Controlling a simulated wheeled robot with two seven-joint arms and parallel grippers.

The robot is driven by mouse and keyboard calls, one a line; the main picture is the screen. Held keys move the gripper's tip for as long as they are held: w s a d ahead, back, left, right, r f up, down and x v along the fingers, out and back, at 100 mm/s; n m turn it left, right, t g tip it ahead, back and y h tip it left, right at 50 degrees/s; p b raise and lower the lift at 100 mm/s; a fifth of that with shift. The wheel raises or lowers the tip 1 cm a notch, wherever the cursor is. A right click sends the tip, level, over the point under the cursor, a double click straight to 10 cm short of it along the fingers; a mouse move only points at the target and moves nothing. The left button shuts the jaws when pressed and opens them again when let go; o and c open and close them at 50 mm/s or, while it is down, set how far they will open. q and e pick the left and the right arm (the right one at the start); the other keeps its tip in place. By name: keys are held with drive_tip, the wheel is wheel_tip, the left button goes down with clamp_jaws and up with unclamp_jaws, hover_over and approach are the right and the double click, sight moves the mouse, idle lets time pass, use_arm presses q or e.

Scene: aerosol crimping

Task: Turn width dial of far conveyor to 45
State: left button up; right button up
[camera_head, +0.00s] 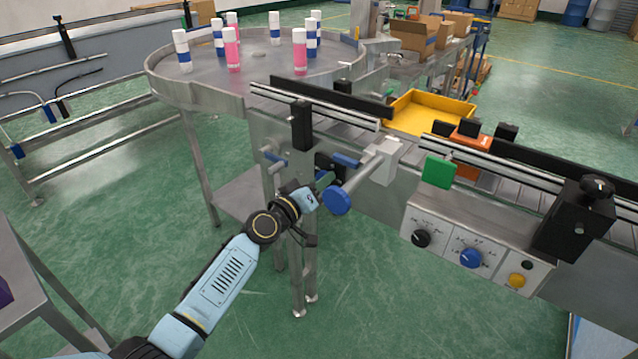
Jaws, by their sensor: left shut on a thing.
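A round blue dial (337,200) sits on the end of a metal shaft (362,178) on the near side of the conveyor. The shaft runs up to a pale block (384,160) under the guide rail. My left arm comes in from the lower left, and my left gripper (325,190) is at the blue dial, shut on it. The fingertips are partly hidden and small, and no scale or number on the dial can be read. My right gripper is not in view.
A control box (470,245) with black, blue and yellow knobs hangs on the conveyor to the right. A round steel table (262,72) with several white-capped bottles stands behind. A yellow tray (428,112) lies beyond the rails. Green floor (370,300) is open below.

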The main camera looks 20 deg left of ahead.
use_arm(q)
drive_tip(key=n, duration=0.8)
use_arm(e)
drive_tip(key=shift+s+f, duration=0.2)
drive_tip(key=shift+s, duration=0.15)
use_arm(q)
drive_tip(key=shift+n, duration=0.4)
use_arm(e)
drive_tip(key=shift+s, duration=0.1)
use_arm(q)
drive_tip(key=o, duration=1)
drive_tip(key=shift+c, duration=0.2)
drive_tip(key=shift+s, duration=0.1)
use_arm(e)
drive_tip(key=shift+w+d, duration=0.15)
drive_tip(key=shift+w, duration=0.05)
